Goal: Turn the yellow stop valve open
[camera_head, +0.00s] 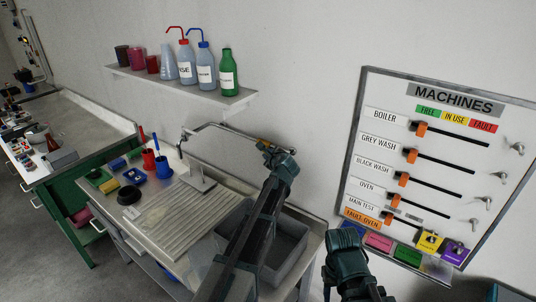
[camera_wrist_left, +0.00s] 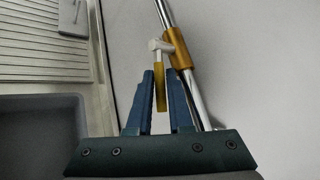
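The yellow stop valve (camera_wrist_left: 179,50) sits on a metal pipe that runs along the wall. A pale stem joins it to its yellow lever handle (camera_wrist_left: 160,95). My left gripper (camera_wrist_left: 161,72) is at the handle, with its blue fingers apart, one on each side of it. A narrow gap seems to show beside the handle, so the fingers do not look closed on it. In the head view my left gripper (camera_head: 281,158) is at the pipe and hides most of the valve. My right gripper (camera_head: 345,240) is low in front of the machines board; its fingertips are not clear.
A grey sink basin (camera_head: 289,238) and ribbed drainboard (camera_head: 160,215) lie below the pipe. A shelf (camera_head: 190,90) with bottles and cups hangs above left. The machines board (camera_head: 440,175) is on the right wall. The wall is close behind the pipe.

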